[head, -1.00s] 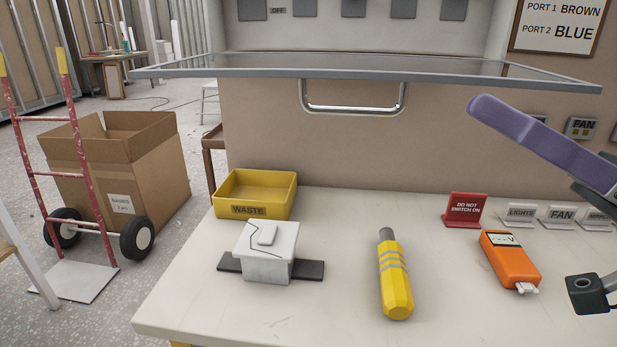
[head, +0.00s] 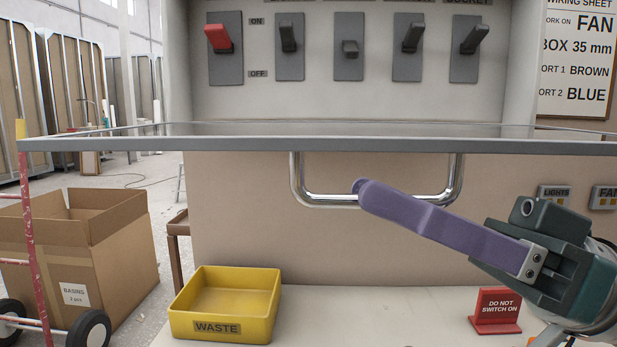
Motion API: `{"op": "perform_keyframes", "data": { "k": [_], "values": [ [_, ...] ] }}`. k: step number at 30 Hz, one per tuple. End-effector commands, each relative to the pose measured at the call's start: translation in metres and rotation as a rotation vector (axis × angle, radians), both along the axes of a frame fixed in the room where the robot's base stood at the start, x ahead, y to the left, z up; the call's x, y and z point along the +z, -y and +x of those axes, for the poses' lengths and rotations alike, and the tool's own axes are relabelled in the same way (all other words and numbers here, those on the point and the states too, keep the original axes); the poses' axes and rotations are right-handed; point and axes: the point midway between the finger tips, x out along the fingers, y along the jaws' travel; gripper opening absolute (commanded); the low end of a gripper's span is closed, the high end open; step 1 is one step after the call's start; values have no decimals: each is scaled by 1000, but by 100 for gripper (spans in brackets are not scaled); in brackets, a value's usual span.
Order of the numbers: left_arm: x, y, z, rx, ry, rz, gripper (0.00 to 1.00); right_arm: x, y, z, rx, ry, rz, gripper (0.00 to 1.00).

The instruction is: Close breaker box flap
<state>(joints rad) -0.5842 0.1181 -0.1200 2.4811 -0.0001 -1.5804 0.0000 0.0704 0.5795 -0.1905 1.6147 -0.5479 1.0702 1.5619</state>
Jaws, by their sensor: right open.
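The breaker box flap (head: 240,146) is open, sticking out level toward me as a clear panel with a grey edge. Its chrome handle (head: 300,185) hangs below the front edge. Above and behind is the breaker box (head: 350,100) with a row of switches, the leftmost a red one (head: 217,38). My right gripper (head: 366,192) comes in from the right, with its purple finger pointing left. Its fingertip overlaps the lower bar of the handle in the head view; I cannot tell whether they touch. The gripper is open and empty, with one finger hiding the other. My left gripper is out of view.
A yellow waste tray (head: 262,318) and a red sign (head: 496,308) stand on the workbench (head: 380,310) below. A wiring sheet (head: 577,60) hangs at the upper right. A cardboard box (head: 95,265) and a red hand truck (head: 30,230) stand on the floor at left.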

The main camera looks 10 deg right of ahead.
Motion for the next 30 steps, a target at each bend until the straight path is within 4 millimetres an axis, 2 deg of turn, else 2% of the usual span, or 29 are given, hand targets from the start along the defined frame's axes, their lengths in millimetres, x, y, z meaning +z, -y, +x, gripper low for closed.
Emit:
{"op": "perform_keyframes", "data": {
  "k": [4,11,23,30],
  "values": [
    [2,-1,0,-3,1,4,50,4,-8,3,1,0,0,42],
    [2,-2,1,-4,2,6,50,3,-9,3,0,0,0,42],
    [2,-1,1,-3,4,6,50,3,-8,3,-1,0,0,0],
    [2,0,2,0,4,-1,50,3,-9,3,0,0,0,0]
  ]
}}
